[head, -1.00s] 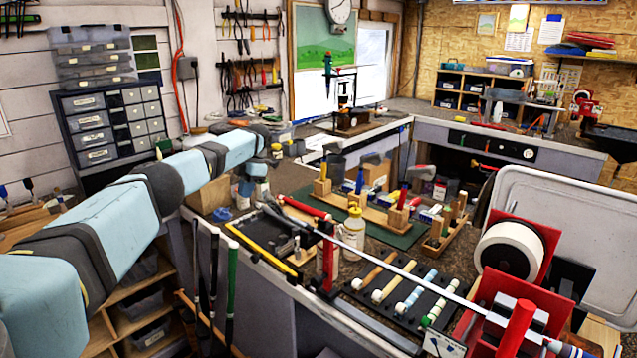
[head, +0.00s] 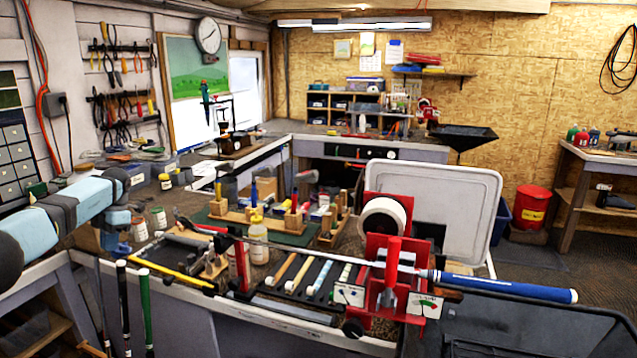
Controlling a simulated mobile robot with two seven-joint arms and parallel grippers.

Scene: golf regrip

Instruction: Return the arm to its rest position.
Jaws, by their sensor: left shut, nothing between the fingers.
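My left arm comes in from the left, and its gripper (head: 116,238) hangs over the left end of the workbench (head: 350,212), near small jars. Its fingers are small and partly hard to make out; it is shut and holds nothing. A golf club with a blue grip (head: 510,287) lies across the front of the bench in a red vise (head: 390,275), well to the right of the gripper and apart from it. My right gripper is not in view.
Small jars (head: 140,229) stand beside the left gripper. Several clubs with dark and green grips (head: 145,300) stand upright in front of the bench. A white roll (head: 383,220) and a pale tray (head: 455,195) are at the right. A rack of grips (head: 300,275) lies in front.

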